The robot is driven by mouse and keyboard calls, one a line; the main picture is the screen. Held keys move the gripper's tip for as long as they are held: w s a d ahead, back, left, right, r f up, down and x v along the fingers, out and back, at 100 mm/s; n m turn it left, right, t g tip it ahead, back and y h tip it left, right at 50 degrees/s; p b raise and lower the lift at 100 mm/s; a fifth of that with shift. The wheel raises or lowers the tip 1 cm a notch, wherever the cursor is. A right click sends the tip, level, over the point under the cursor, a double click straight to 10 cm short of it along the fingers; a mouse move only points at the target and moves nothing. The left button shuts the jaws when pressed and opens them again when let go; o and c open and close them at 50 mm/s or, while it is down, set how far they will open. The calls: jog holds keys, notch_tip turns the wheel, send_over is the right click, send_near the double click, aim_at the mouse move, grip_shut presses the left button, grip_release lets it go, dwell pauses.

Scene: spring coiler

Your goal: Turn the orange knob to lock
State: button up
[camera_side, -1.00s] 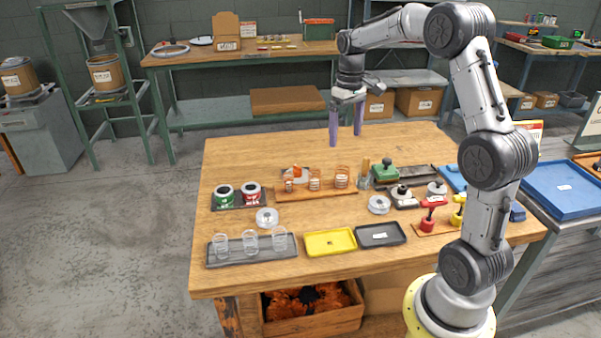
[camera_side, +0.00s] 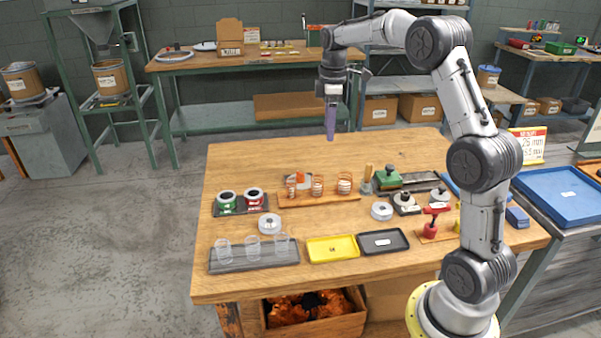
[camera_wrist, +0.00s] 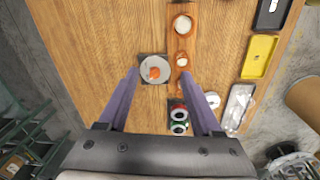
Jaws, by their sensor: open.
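The orange knob (camera_wrist: 153,73) sits on a round grey plate (camera_wrist: 146,64) on the wooden table. In the side view the knob (camera_side: 299,177) is small, behind the board of copper coils, and its exact angle is hard to read. My gripper (camera_side: 331,138) is above the back part of the table, its purple fingers seen nearly edge-on. In the wrist view my gripper (camera_wrist: 160,74) is open and empty, and the knob shows between its fingertips. The fingers are still well above the knob, with no contact.
The coil board (camera_side: 318,198) stands just in front of the knob. Red and green spools (camera_side: 240,198) are at left. A yellow tray (camera_side: 332,248), a black tray (camera_side: 382,241) and a grey tray with clear cups (camera_side: 254,262) line the front. The table's back is clear.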

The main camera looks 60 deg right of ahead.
aim_at(301, 173)
jog(key=w+a+f+n, duration=0.2)
jog(key=w+a+n, duration=0.2)
jog(key=w, duration=0.2)
jog(key=f, duration=0.9)
jog(key=w+f, duration=0.1)
jog(key=f, duration=0.3)
jog(key=shift+d+f, duration=0.35)
jog(key=shift+f, duration=0.05)
jog(key=shift+s, duration=0.1)
grip_shut()
